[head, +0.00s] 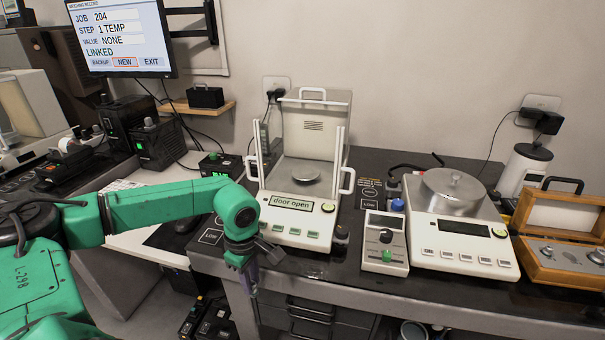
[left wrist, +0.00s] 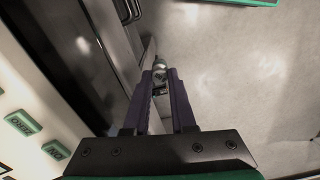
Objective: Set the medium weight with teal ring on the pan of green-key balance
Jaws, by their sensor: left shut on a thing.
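My left gripper (head: 252,290) hangs pointing down in front of the table's front edge, below and left of the green-key balance (head: 296,229). In the left wrist view its two purple fingers (left wrist: 161,76) are shut on a small metal weight (left wrist: 160,64) with a teal tint; its ring shows only faintly. The weight cannot be made out in the head view. The balance has green keys, a display reading "door open", and a raised clear shield. Its round pan (head: 305,174) looks empty. My right gripper is not in view.
A second balance (head: 463,228) with a lidded metal dish stands to the right. An open wooden weight case (head: 561,262) is at the far right. A monitor (head: 121,37) hangs at upper left.

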